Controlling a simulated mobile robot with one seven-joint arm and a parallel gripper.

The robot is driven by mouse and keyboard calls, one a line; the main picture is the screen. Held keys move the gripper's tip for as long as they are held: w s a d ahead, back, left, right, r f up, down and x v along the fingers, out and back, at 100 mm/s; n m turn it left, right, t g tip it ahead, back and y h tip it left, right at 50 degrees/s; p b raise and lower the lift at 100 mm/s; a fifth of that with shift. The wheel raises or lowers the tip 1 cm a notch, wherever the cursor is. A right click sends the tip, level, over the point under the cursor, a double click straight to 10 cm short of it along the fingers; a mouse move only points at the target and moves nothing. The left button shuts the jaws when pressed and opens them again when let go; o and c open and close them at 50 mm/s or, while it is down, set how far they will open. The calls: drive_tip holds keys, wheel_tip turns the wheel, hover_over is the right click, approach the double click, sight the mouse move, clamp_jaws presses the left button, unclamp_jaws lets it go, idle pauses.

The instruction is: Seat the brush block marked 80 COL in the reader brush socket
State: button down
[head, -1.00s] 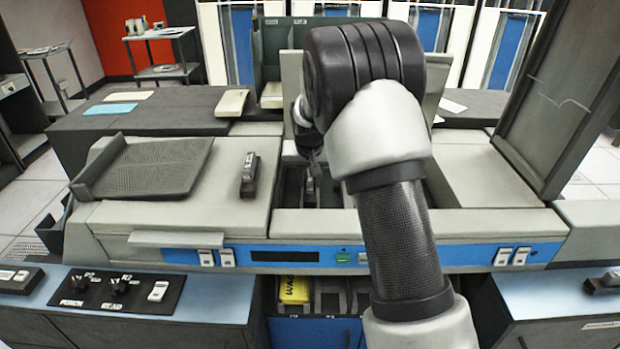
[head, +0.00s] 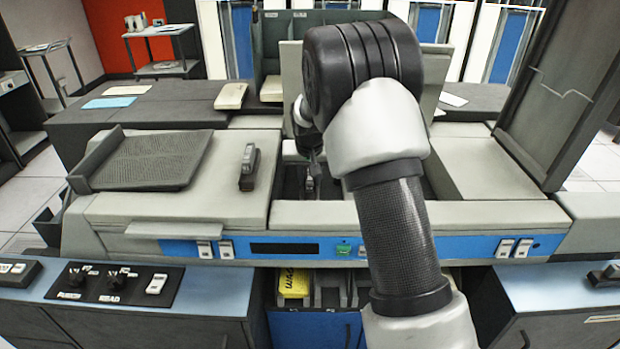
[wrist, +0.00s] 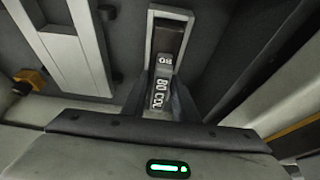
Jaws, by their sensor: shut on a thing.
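The brush block marked 80 COL (wrist: 158,92) shows in the wrist view, its white lettering facing the camera. My gripper (wrist: 172,103) is shut on it. In the head view my gripper (head: 312,172) reaches down into the open bay of the reader, and a small grey-topped part (head: 309,186) shows just below it. A pale frame with a dark slot (wrist: 166,38) lies in line with the block in the wrist view. I cannot tell whether the block is inside it or above it. My arm hides the right part of the bay.
Another dark block (head: 606,274) lies on the right cabinet. The raised dark lid (head: 565,95) stands at the right. A yellow item (head: 295,283) sits in the bin below.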

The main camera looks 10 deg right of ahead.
drive_tip(key=shift+s+f, duration=0.2)
drive_tip(key=shift+f, duration=0.3)
drive_tip(key=c, duration=1.3)
unclamp_jaws()
drive_tip(key=shift+c, duration=0.2)
drive_tip(key=shift+d+f, duration=0.1)
drive_tip(key=shift+s+d, duration=0.1)
drive_tip(key=shift+d, duration=0.1)
drive_tip(key=w+a+p+v, duration=0.1)
drive_tip(key=p+v, duration=0.2)
drive_tip(key=v, duration=1.5)
drive_tip(key=shift+r, duration=0.35)
drive_tip(key=shift+a, duration=0.1)
